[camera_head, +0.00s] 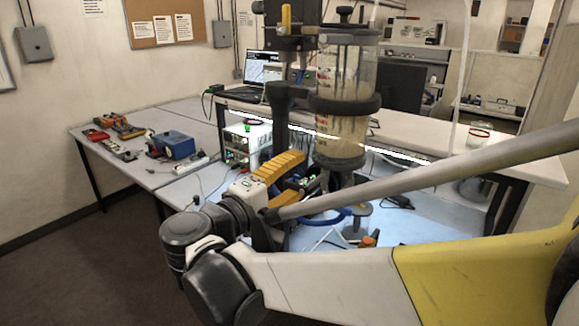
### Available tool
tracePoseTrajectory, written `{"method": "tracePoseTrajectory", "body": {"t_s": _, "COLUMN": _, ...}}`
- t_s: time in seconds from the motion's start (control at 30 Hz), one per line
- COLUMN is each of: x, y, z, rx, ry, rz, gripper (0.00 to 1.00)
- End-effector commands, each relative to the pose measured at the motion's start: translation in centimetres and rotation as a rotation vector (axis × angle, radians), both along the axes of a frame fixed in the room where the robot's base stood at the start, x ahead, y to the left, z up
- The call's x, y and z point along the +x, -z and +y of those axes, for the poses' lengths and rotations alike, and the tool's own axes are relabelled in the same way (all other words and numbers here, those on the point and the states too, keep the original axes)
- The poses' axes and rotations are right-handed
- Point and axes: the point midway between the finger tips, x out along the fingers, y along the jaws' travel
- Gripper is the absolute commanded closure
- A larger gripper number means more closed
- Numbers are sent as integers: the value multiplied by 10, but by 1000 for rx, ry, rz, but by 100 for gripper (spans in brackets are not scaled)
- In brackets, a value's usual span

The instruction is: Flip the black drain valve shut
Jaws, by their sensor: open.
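The clear sealed cylinder (342,146) stands upright in a black holder at the centre, with sandy residue inside. A dark fitting (340,180) shows below its base. The black drain valve's handle cannot be clearly made out there, and its position is unclear. My gripper (306,183) is open, low and just left of the cylinder's base, pointing right and away from the camera. Its orange-topped body partly covers the area around it. Its fingers are dark against dark parts, so I cannot tell whether they touch anything.
Lit instrument boxes (247,140) and a laptop (262,69) stand behind. A blue device (172,144) is on the left table. My arm crosses the front and right.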

Motion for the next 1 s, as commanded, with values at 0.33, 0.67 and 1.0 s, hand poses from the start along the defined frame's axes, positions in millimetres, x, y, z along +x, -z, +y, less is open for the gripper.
{"method": "tracePoseTrajectory", "body": {"t_s": 0.33, "x": 1, "y": -70, "z": 2, "rx": -10, "ry": -5, "rz": -13, "gripper": 24}}
{"method": "tracePoseTrajectory", "body": {"t_s": 0.67, "x": 2, "y": -80, "z": 5, "rx": -10, "ry": -12, "rz": -14, "gripper": 24}}
{"method": "tracePoseTrajectory", "body": {"t_s": 1.0, "x": -14, "y": -36, "z": 10, "rx": 98, "ry": 0, "rz": 97, "gripper": 65}}
